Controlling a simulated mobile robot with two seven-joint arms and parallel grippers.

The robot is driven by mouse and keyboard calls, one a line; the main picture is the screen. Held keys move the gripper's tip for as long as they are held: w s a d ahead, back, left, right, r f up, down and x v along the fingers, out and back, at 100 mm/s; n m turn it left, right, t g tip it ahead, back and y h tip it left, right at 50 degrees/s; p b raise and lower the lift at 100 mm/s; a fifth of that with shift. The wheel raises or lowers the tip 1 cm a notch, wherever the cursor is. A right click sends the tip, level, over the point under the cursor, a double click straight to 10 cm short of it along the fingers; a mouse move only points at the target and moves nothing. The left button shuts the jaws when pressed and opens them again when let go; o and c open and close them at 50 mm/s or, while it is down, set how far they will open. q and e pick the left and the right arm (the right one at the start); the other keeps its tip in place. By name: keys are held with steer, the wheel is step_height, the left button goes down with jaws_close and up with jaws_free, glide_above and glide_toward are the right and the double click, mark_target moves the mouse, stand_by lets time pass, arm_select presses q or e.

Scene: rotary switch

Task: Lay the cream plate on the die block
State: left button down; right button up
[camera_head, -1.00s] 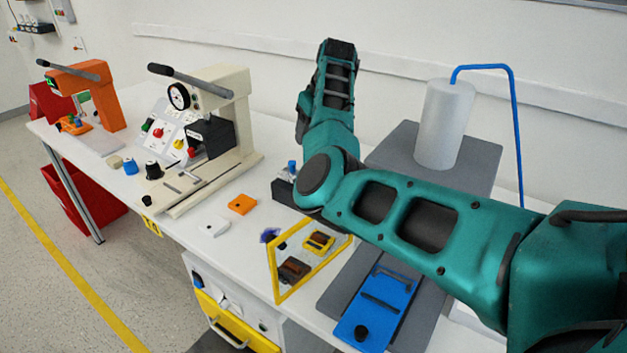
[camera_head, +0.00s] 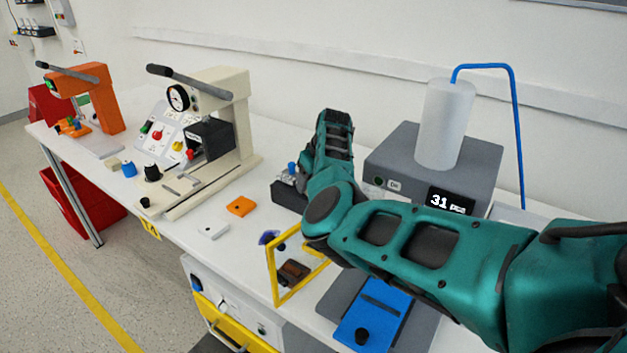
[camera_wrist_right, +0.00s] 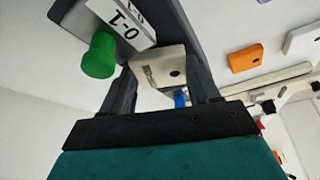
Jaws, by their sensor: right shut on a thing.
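In the right wrist view my right gripper (camera_wrist_right: 165,82) is shut on the cream plate (camera_wrist_right: 160,66), which has dark marking on its face and a hole. A blue knob (camera_wrist_right: 180,98) shows just beyond the plate. In the head view my right arm reaches over the bench from the right, its fingers and the plate not clear there. A dark block (camera_head: 289,195) with a blue knob stands just left of the arm. I cannot tell for sure whether it is the die block. My left gripper is not in view.
A green knob (camera_wrist_right: 99,56) and a 0-1 label stand close to the fingers in the wrist view. A cream lever press (camera_head: 240,110), an orange plate (camera_head: 241,206), a white plate (camera_head: 213,230) and a yellow frame (camera_head: 272,275) are left of my arm. A grey counter unit (camera_head: 475,163) is behind it.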

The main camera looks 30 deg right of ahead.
steer(key=o, duration=1)
steer(key=shift+o, duration=0.2)
steer(key=shift+s+r, duration=0.15)
steer(key=shift+r, duration=0.35)
steer(key=p+v, duration=0.1)
steer(key=v, duration=1)
steer(key=shift+p, duration=0.4)
steer(key=shift+a, duration=0.1)
